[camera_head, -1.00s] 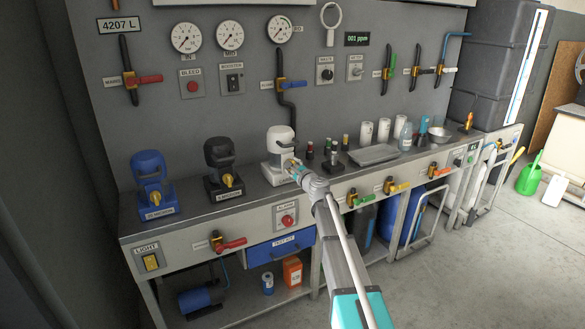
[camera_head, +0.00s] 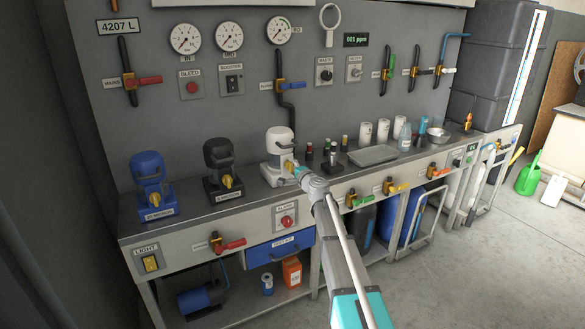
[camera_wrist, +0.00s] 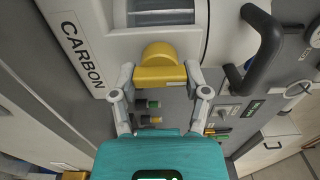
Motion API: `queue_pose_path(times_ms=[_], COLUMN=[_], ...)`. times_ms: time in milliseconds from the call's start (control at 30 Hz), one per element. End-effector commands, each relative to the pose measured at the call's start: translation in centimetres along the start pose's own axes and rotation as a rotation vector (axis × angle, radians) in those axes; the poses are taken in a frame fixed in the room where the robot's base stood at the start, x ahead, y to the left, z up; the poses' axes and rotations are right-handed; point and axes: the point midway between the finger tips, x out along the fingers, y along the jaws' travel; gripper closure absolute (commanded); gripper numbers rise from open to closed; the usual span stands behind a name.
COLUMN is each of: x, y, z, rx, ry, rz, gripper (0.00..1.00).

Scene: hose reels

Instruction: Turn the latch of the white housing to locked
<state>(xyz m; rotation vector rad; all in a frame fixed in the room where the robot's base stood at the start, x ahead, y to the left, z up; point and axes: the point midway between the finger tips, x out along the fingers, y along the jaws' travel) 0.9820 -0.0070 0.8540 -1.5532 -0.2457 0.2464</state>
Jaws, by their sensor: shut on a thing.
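The white housing (camera_head: 281,143) stands on the bench, right of the black and blue housings. In the wrist view its white body (camera_wrist: 92,22) carries the label CARBON. Its yellow latch (camera_head: 289,164) is on the front, low down. In the wrist view the latch (camera_wrist: 158,56) shows a round knob with a bar lying across the picture. My gripper (camera_wrist: 161,76) has one finger at each end of this bar and is shut on it. In the head view my gripper (camera_head: 296,170) reaches the latch from the right front. Any lock marking is too small to read.
A black housing (camera_head: 222,170) and a blue housing (camera_head: 152,185) stand to the left, each with a yellow latch. Small bottles (camera_head: 333,148) and a tray (camera_head: 373,155) are close on the right. Valves with coloured handles line the bench front below.

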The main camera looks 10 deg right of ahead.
Motion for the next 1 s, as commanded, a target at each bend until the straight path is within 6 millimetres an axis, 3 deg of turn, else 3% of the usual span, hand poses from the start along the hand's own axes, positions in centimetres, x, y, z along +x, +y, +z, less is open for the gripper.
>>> queue_pose_path(times_ms=[467,500,667,1000], x=[0.17,0.17,0.12,0.04], y=[-0.02,-0.02,-0.02,-0.01], z=[0.09,0.1,0.09,0.08], rx=[-0.02,-0.02,-0.019,-0.019], ry=[-0.002,-0.002,-0.002,-0.001], rz=[0.0,0.0,0.0,0.0], gripper=[0.88,0.34,0.05,0.05])
